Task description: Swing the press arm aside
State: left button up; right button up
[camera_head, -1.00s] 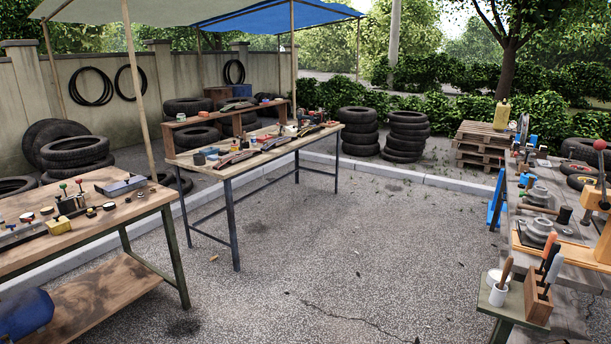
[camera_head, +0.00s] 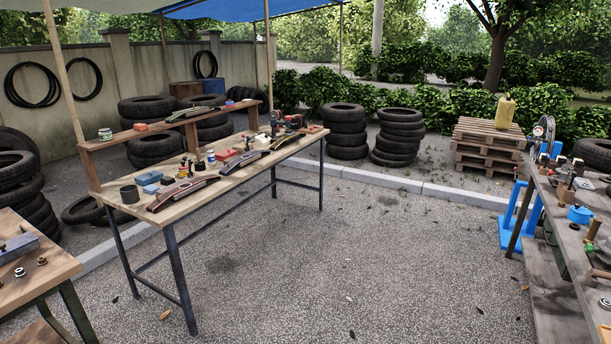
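Neither of my grippers shows in the head view. I cannot make out the press arm with certainty now. The right workbench (camera_head: 560,240) is cut off by the right picture edge. On it stand a round gauge (camera_head: 539,131), a small blue pot (camera_head: 579,214) and small metal parts.
A long table (camera_head: 250,165) with tools and curved pieces stands mid-left. Another wooden table (camera_head: 35,275) is at the lower left. A blue stand (camera_head: 515,220) is beside the right bench. Tyre stacks (camera_head: 345,132) and pallets (camera_head: 488,145) stand behind. The paved middle is clear.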

aim_at(287, 124)
jog(key=i, duration=2.2)
